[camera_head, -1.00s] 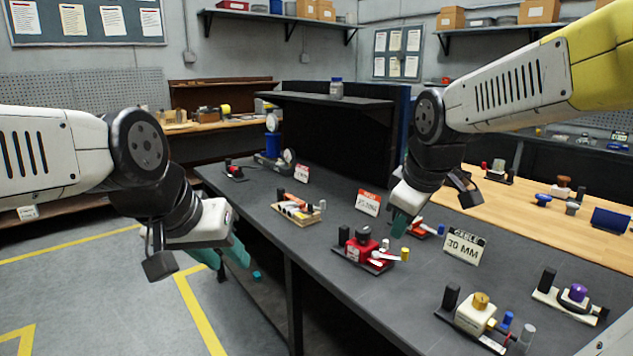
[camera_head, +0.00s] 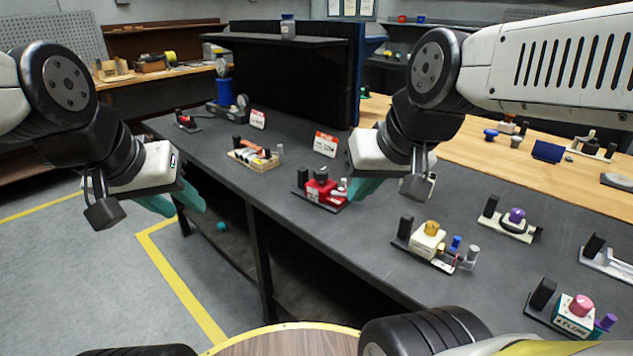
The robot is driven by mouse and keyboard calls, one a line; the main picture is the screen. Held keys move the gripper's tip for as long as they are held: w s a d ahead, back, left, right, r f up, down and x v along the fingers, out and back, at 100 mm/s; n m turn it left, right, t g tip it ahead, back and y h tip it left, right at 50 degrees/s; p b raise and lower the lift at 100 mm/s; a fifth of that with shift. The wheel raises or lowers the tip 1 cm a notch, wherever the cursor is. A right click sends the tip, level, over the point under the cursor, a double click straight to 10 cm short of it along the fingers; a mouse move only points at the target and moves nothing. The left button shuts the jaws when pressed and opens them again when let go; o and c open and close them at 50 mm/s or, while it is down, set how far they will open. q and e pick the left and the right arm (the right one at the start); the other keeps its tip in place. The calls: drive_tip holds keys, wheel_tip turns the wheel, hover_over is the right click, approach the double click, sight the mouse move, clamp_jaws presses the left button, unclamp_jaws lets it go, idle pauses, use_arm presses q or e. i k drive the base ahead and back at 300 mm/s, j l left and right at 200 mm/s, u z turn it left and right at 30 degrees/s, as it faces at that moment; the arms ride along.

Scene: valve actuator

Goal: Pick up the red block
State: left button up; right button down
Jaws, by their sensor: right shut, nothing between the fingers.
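A red block-shaped unit (camera_head: 318,186) with a round red knob on top sits on a dark base plate on the grey bench, with a black post at its left and small pegs at its right. My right gripper (camera_head: 362,190), with teal fingers, is shut and empty just to the right of the red unit in the picture. Its fingers look close to the unit's right end; I cannot tell whether they touch. My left gripper (camera_head: 174,202) is open and empty, out over the floor in front of the bench's left part.
The grey bench (camera_head: 340,240) also holds a white unit with a gold knob (camera_head: 428,241), one with a purple knob (camera_head: 515,222), one with a pink knob (camera_head: 577,314) and a wooden tray (camera_head: 254,162). A sign (camera_head: 326,144) stands behind the red unit. A dark shelf (camera_head: 285,39) rises behind.

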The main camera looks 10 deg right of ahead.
sight(322, 196)
drive_tip(key=z, duration=0.7)
drive_tip(key=i+j+z, duration=0.25)
drive_tip(key=j, duration=0.25)
drive_tip(key=i+j+z, duration=0.1)
drive_tip(key=j+z, duration=0.15)
drive_tip(key=j, duration=0.25)
drive_tip(key=i+j+z, duration=0.1)
drive_tip(key=j+z, duration=0.2)
drive_tip(key=j, duration=0.25)
drive_tip(key=j+z, duration=0.25)
drive_tip(key=j, duration=0.3)
